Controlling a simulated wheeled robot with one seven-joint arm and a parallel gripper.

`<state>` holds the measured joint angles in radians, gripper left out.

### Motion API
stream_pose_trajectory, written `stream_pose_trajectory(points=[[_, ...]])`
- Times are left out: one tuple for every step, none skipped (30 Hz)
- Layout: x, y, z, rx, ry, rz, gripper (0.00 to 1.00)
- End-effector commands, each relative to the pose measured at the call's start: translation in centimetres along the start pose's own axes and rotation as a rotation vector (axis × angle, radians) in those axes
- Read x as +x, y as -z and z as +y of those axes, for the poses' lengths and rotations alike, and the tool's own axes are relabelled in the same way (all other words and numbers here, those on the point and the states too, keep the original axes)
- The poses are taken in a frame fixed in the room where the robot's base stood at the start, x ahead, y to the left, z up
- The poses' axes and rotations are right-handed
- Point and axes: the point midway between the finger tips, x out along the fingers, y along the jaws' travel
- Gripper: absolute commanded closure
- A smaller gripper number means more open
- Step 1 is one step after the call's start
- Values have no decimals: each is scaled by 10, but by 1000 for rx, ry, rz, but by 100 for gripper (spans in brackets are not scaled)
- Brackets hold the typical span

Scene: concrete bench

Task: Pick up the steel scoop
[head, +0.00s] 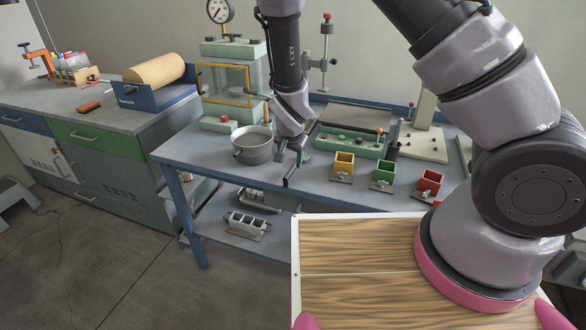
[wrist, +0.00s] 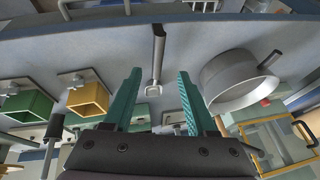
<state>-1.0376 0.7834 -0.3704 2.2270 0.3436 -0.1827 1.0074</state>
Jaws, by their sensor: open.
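The steel scoop (wrist: 157,60) lies on the blue-grey bench top, with a dark handle reaching toward the bench's front edge and a small steel end further in. In the head view its dark handle (head: 290,177) shows just in front of my gripper (head: 291,159); the rest is mostly hidden. In the wrist view my gripper (wrist: 158,74) is open, and the scoop appears between its two teal fingers. Nothing is held. I cannot tell the exact height of the fingertips above the bench.
A grey metal pot (head: 253,147) stands close left of my gripper. Yellow (head: 343,164), green (head: 383,172) and red (head: 429,183) bins stand to the right. A green block fixture (head: 348,143) is behind. A wooden-topped surface (head: 350,270) is in front of the bench.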

Motion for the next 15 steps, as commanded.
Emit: stream_pose_trajectory(points=[[7, 0, 1, 1, -2, 0, 43], [9, 0, 1, 1, -1, 0, 43], [12, 0, 1, 0, 0, -1, 43], [13, 0, 0, 0, 0, -1, 43], [15, -1, 1, 0, -1, -1, 43], [18, -1, 1, 0, -1, -1, 43], [21, -2, 1, 0, -2, -1, 43], [25, -2, 2, 1, -2, -1, 43], [32, -4, 3, -1, -3, -2, 43], [37, -4, 4, -1, -3, -1, 43], [42, -5, 4, 0, -3, -1, 43], [48, -6, 4, -1, -3, -2, 43], [52, -6, 3, 0, -2, -1, 43], [55, -6, 4, 0, -2, -2, 43], [59, -6, 3, 0, -1, -2, 43]])
